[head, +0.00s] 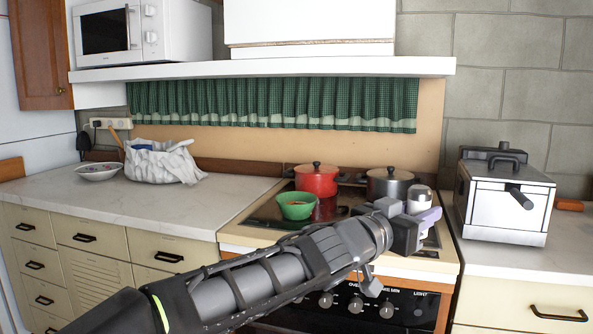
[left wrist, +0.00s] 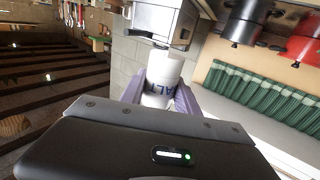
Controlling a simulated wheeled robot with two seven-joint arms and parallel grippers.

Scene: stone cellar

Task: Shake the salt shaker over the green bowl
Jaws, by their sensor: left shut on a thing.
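The salt shaker (head: 420,197) is a small white cylinder with a grey top, held above the right part of the stove. My left gripper (head: 424,212) is shut on it. In the left wrist view the shaker (left wrist: 160,82) sits between the two purple-grey fingers, with part of the lettering on its side visible. The shaker looks roughly upright in the head view. My right gripper is not in view.
A red pot (head: 317,180) and a dark pot (head: 391,184) stand at the back of the stove, behind the bowl and gripper. A white boxy appliance (head: 503,203) stands on the right counter. The left counter (head: 150,205) is clear in front.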

